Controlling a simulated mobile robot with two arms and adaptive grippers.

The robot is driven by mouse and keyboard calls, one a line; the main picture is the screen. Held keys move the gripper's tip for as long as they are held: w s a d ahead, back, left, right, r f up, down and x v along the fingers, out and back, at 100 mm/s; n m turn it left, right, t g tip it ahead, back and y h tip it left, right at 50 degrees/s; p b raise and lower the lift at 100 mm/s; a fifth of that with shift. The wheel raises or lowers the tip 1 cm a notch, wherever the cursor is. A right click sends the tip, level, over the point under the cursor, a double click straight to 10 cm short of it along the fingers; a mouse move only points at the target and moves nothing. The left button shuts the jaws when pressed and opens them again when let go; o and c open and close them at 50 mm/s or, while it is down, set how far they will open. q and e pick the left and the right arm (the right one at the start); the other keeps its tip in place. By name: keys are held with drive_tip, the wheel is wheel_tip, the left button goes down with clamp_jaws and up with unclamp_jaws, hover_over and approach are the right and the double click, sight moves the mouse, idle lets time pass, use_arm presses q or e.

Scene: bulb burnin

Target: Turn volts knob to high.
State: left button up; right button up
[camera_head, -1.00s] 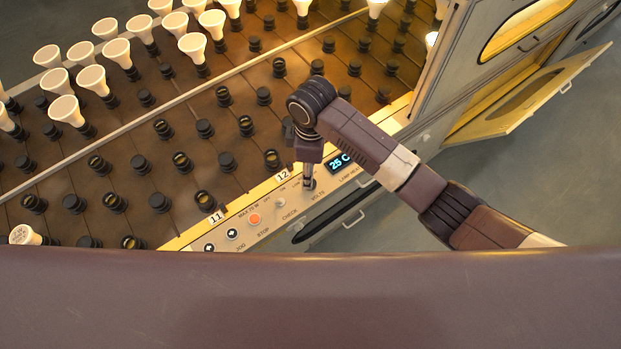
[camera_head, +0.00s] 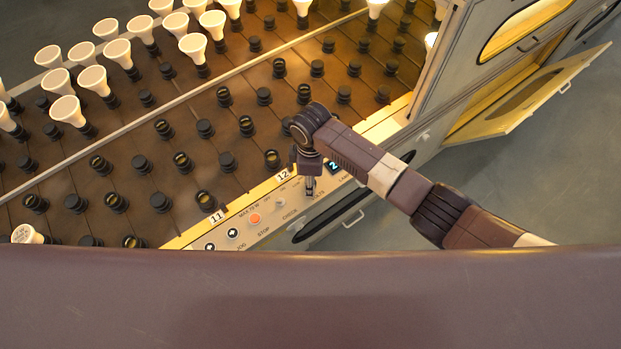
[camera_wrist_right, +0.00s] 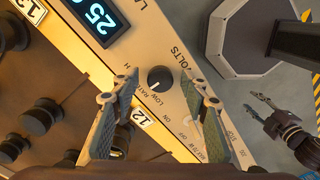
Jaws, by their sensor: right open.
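The volts knob (camera_wrist_right: 160,78) is a small black round knob on the cream control panel (camera_wrist_right: 180,105). In the right wrist view its white mark points to the lower left, toward the LOW and RATED labels; the high label is partly cut off by my finger. My right gripper (camera_wrist_right: 160,80) is open, one finger on each side of the knob in that view; I cannot tell whether they touch it. In the head view my right gripper (camera_head: 309,190) hangs over the panel and hides the knob. My left gripper (camera_wrist_right: 259,102) shows only in the wrist view, open and empty.
A lit display (camera_wrist_right: 96,18) sits beside the knob. An orange button (camera_head: 254,218) and other controls lie along the panel. The brown rack (camera_head: 190,130) holds several white bulbs and black sockets. A cabinet door (camera_head: 530,98) stands open at the upper right.

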clamp_jaws()
drive_tip(key=shift+r, duration=0.1)
drive_tip(key=shift+m+p, duration=0.6)
drive_tip(key=shift+p, duration=0.1)
drive_tip(key=shift+s+r+m+p, duration=0.1)
drive_tip(key=shift+m+p, duration=0.75)
drive_tip(key=shift+m, duration=0.25)
drive_tip(key=m+p, duration=0.1)
drive_tip(key=m, duration=0.1)
drive_tip(key=shift+m+p, duration=0.3)
drive_tip(key=shift+m, duration=0.1)
drive_tip(key=shift+m+p, duration=0.35)
drive_tip(key=shift+m, duration=0.55)
